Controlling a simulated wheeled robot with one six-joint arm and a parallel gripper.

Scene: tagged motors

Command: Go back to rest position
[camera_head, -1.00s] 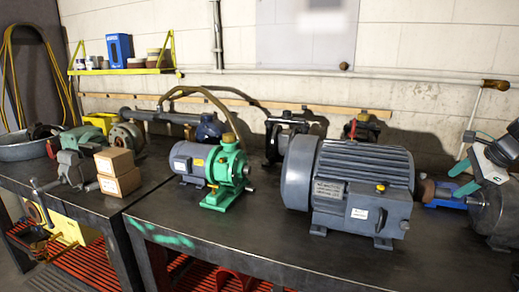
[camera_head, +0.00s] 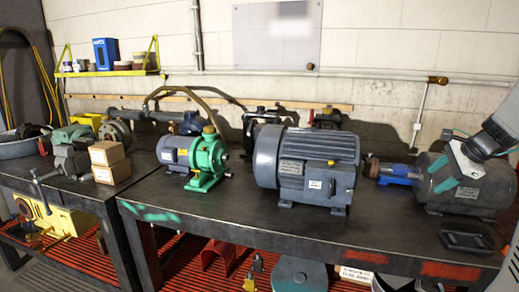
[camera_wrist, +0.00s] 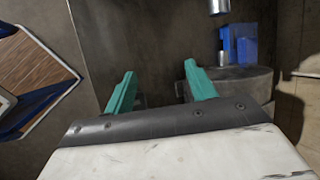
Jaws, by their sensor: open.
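My gripper (camera_head: 441,174) is at the right of the head view, with its teal fingers apart and nothing between them. In that view it overlaps the dark cylindrical motor (camera_head: 478,190) at the right end of the bench; I cannot tell the gap. In the wrist view both fingers of my gripper (camera_wrist: 160,88) are spread and empty, and a round dark body (camera_wrist: 238,84) lies beyond the right finger.
The dark workbench (camera_head: 250,212) has clear room along its front edge. A blue part (camera_head: 396,174) and a black handle-like piece (camera_head: 466,242) are near my gripper. A wall pipe (camera_head: 380,77) runs behind.

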